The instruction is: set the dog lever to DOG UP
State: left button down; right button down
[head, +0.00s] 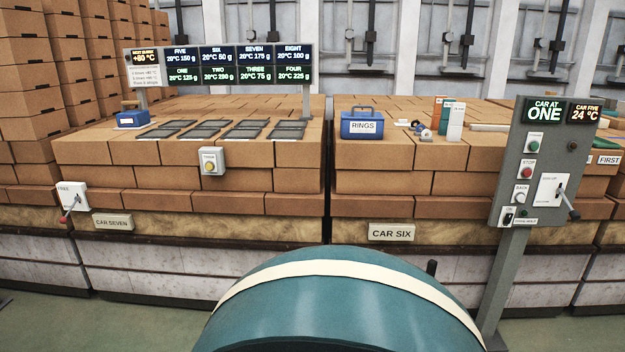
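A grey control panel (537,150) stands on a post at the right. On its lower right is a white plate (551,188) with small print that seems to read DOG UP. A dark lever (568,203) is mounted at this plate, its handle slanting down and to the right. Whether any other position is marked is too small to read. Neither of my grippers is in view.
The panel also carries START, STOP and BACK buttons, a small black switch (508,217) and a CAR AT ONE display (544,111). Brick-laden cars stretch behind, with a blue RINGS box (362,125) on top. Green floor (560,335) shows beside the panel post.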

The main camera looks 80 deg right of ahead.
aim_at(574, 214)
jog(key=z, duration=4.1)
jog(key=i+z, duration=0.1)
jog(key=i, duration=0.65)
jog(key=i+z, duration=0.1)
jog(key=i, duration=0.6)
jog(key=i+j+z, duration=0.1)
jog(key=i, duration=0.65)
jog(key=i+j+z, duration=0.1)
jog(key=i, duration=0.6)
jog(key=j, duration=0.1)
